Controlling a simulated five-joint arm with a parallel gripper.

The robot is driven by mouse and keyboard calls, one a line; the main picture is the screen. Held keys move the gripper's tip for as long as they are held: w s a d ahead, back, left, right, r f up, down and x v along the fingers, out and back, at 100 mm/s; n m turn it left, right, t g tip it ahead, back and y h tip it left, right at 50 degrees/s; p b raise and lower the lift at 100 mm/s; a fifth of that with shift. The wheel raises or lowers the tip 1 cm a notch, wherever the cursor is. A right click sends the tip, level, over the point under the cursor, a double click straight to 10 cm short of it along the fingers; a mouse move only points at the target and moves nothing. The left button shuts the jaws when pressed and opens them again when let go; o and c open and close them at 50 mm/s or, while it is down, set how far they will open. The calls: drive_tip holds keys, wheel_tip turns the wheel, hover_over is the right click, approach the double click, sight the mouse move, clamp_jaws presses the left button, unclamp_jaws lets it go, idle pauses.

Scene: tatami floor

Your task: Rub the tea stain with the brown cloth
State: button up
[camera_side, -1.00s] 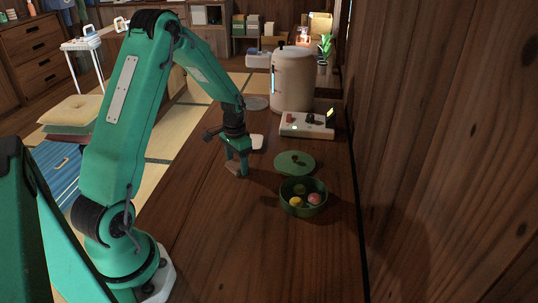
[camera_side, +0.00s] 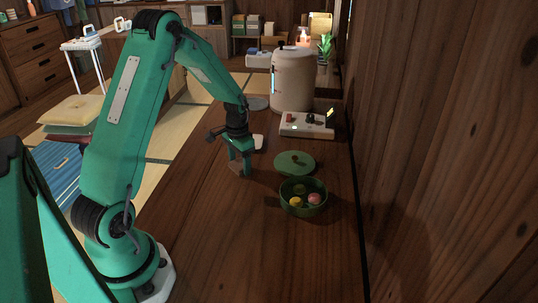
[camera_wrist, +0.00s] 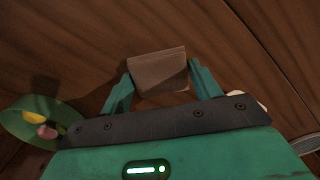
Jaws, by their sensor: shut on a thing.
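My gripper (camera_side: 241,172) points down at the wooden table top, left of the green bowl. In the wrist view my gripper (camera_wrist: 160,85) is shut on the brown cloth (camera_wrist: 158,68), a folded block that sticks out between the two green fingers. The cloth is down at or very near the table surface; I cannot tell whether it touches. In the side view it is small and dark and hard to pick out from the wood. I cannot make out the tea stain in either view.
A green bowl (camera_side: 303,209) with colored balls stands right of my gripper, its green lid (camera_side: 294,169) behind it. Farther back are a control box (camera_side: 306,124) and a large beige canister (camera_side: 293,80). A wooden wall (camera_side: 440,140) bounds the right. The front of the table is clear.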

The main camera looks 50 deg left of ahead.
sight(256, 171)
drive_tip(key=shift+w+d, duration=1.65)
drive_tip(key=shift+d, duration=0.05)
drive_tip(key=shift+w+d+r, duration=0.1)
drive_tip(key=shift+w+d, duration=0.05)
drive_tip(key=shift+w, duration=0.05)
wheel_tip(256, 171, up, 8)
